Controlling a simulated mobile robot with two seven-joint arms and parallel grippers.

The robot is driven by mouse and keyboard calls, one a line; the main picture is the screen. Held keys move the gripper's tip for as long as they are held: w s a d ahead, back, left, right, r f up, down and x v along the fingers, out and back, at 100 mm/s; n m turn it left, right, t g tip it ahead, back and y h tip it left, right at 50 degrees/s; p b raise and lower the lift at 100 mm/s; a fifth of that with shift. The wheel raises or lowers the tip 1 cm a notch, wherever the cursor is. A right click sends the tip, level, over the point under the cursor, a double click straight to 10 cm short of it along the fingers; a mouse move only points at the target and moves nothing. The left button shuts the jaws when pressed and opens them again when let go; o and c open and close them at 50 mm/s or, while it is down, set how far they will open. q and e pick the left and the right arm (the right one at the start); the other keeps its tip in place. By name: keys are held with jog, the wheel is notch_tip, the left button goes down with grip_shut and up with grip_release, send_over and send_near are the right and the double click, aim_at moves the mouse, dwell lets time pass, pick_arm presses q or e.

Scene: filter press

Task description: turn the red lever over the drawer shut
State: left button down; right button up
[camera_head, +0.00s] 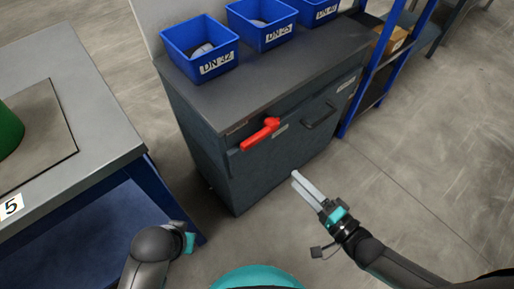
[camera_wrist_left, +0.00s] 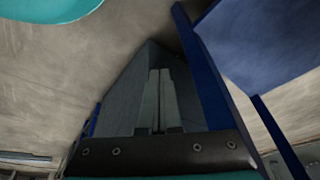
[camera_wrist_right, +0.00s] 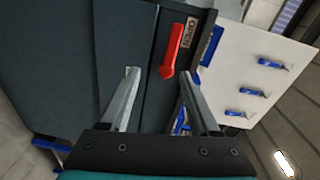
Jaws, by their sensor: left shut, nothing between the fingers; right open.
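The red lever (camera_head: 261,134) sits on the upper front of the dark grey cabinet (camera_head: 240,175), left of the drawer's dark handle (camera_head: 320,115). In the head view its arm points down-left from its round hub. The right wrist view shows the lever (camera_wrist_right: 173,48) beside an "OPEN" label (camera_wrist_right: 191,33). My right gripper (camera_head: 298,179) is open and empty, in front of the cabinet and below the lever, apart from it. In the right wrist view its fingers (camera_wrist_right: 158,73) stand spread, with the lever's hub just beyond. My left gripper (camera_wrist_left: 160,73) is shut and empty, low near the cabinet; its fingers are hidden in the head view.
Blue bins (camera_head: 200,48) stand along the cabinet top. A grey-topped table (camera_head: 95,100) with blue legs is at the left. A blue shelf rack (camera_head: 375,65) adjoins the cabinet's right side. The floor (camera_head: 430,150) at the right is clear.

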jog(key=r+m+y, duration=0.1)
jog(key=r, duration=0.1)
jog(key=b, duration=0.4)
send_near(256, 143)
jog(key=x, duration=0.4)
jog(key=shift+w+a, duration=0.1)
jog(key=shift+w, duration=0.1)
jog(key=x, duration=0.3)
jog(key=shift+b, duration=0.3)
pick_arm(q)
jog(key=w+d+r+t+h, duration=0.1)
jog(key=w+d+r+t, duration=0.2)
jog(key=r, duration=0.5)
jog(key=shift+w+d+t+b, duration=0.3)
jog(key=shift+t, duration=0.2)
pick_arm(e)
jog(key=shift+x, duration=0.95)
jog(key=shift+r, duration=0.1)
jog(key=shift+c, duration=0.3)
grip_shut()
